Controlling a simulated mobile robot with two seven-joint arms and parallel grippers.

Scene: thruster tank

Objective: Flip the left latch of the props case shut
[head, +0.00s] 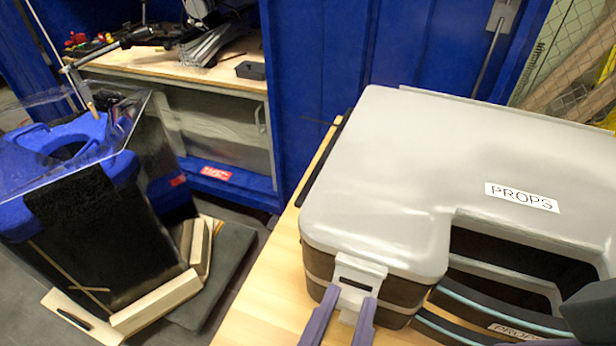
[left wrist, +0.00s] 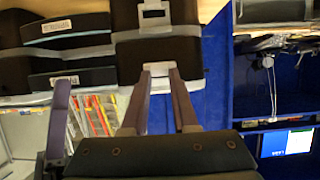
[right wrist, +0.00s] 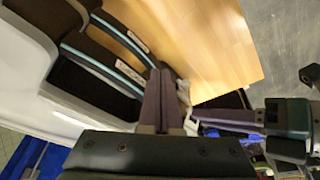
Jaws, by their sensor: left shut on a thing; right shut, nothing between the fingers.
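The props case (head: 400,150) has a grey lid, which lies closed on its dark body and carries a PROPS label. Its left latch (head: 358,272), a pale slotted plate, is at the front left corner, over the lid's edge. My left gripper (head: 343,308) has its two purple fingers on either side of the latch's lower part and is shut on it. The left wrist view also shows the fingers (left wrist: 160,72) at the latch. I cannot tell whether the latch is fastened. My right gripper (right wrist: 161,72) is shut and empty, close beside the case's front in the right wrist view.
The case stands on a wooden table (head: 255,310). Its dark handles with teal stripes (head: 490,318) lie right of the left latch. A blue and black tank (head: 90,220) stands on the floor at left. A workbench (head: 170,70) and blue wall are behind.

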